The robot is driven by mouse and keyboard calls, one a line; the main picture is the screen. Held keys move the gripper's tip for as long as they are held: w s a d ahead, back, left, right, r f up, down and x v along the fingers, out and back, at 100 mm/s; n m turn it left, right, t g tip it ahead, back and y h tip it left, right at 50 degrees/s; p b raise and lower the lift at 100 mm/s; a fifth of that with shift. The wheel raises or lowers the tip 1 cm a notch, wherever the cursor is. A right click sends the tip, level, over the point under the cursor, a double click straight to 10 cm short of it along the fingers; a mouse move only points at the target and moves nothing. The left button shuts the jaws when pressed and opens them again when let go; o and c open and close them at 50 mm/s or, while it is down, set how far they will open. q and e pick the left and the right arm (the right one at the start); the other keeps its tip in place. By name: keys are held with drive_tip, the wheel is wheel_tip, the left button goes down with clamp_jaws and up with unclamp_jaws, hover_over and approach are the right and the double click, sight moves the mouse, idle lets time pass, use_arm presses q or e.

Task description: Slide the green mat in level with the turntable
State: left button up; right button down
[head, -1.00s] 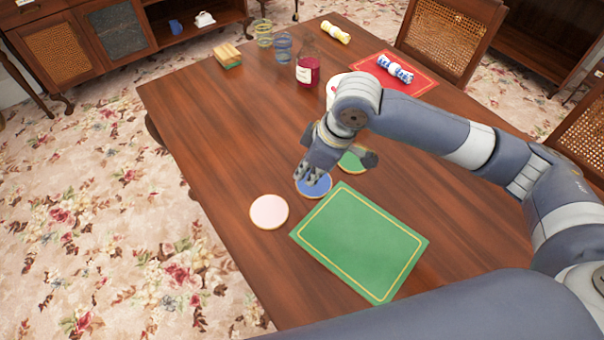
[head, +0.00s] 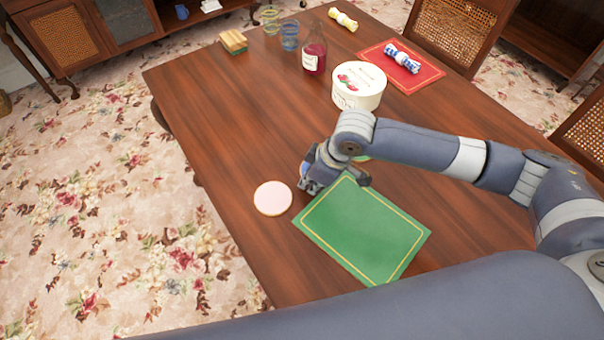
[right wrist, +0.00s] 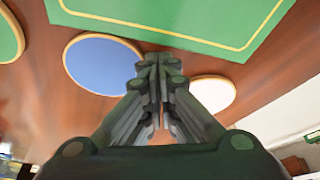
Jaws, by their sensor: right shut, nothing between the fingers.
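The green mat (head: 362,230) with a yellow border line lies flat on the near part of the wooden table, turned at an angle in the head view. My right gripper (head: 309,187) is shut and empty, low beside the mat's far left edge, between the mat and a pink coaster (head: 272,198). In the right wrist view its closed fingertips (right wrist: 158,62) show in front of a blue coaster (right wrist: 103,66), with the mat (right wrist: 190,18) above. I cannot tell whether the fingers touch the table or mat. I cannot make out a turntable. My left gripper is not in view.
A round white box (head: 359,88), a dark red bottle (head: 314,58) and a red mat (head: 425,76) with a rolled napkin stand farther back. A green coaster (right wrist: 8,38) shows in the right wrist view. The table between the bottle and the pink coaster is clear.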

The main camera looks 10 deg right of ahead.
sight(322, 194)
drive_tip(key=shift+s+d, duration=0.1)
drive_tip(key=shift+d, duration=0.1)
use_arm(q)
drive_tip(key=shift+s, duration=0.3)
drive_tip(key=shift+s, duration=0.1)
use_arm(e)
drive_tip(key=d+p, duration=0.1)
drive_tip(key=s+p, duration=0.1)
drive_tip(key=shift+s+d+r+p, duration=0.15)
drive_tip(key=shift+s+d+p, duration=0.05)
drive_tip(key=shift+d+p, duration=0.15)
drive_tip(key=shift+s+d, duration=0.15)
drive_tip(key=shift+d, duration=0.1)
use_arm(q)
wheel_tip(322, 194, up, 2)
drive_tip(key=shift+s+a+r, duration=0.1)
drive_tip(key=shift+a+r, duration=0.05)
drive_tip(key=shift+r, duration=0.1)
use_arm(e)
drive_tip(key=shift+f, duration=0.2)
